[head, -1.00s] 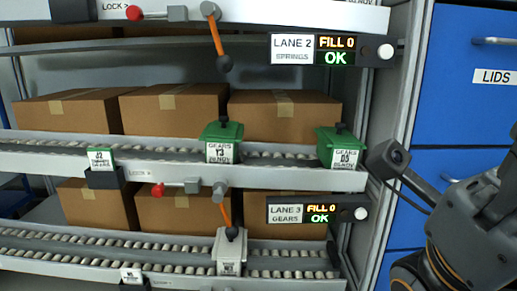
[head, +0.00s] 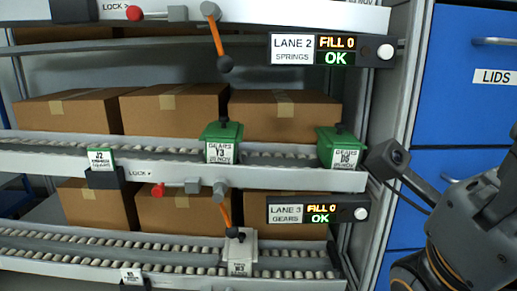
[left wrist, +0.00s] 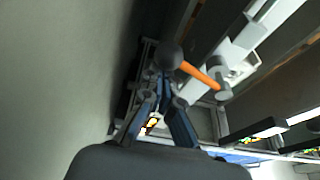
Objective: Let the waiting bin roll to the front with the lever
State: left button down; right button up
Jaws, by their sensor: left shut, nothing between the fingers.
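In the head view, a green gears bin (head: 222,142) stands on the middle roller lane (head: 275,158). A second green bin (head: 338,148) stands apart from it at the lane's right end. One orange lever (head: 224,212) with a black knob hangs from the rail below these bins, beside the LANE 3 sign. Another orange lever (head: 217,40) hangs by the LANE 2 sign. In the left wrist view, my left gripper (left wrist: 165,78) is shut and empty, its tips close to the black knob of an orange lever (left wrist: 200,77); contact is unclear. My right gripper is out of view.
A white bin (head: 242,254) stands on the bottom lane. The LANE 2 (head: 292,49) and LANE 3 (head: 286,208) signs sit beside FILL 0 / OK displays. Red-knobbed latches (head: 158,190) are on the rails. Cartons (head: 175,110) fill the shelves behind. Blue drawers (head: 475,90) stand at right.

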pick_arm(q)
jog(key=shift+p+v, duration=0.3)
jog(key=shift+v, duration=1.1)
jog(key=shift+d+p+v, duration=0.15)
jog(key=shift+d+v, duration=0.1)
jog(key=shift+v, duration=1)
jog(key=shift+d+p+v, duration=0.15)
jog(key=shift+d+v, duration=0.05)
jog(key=shift+v, duration=1)
jog(key=shift+s, duration=0.15)
jog(key=shift+s, duration=0.1)
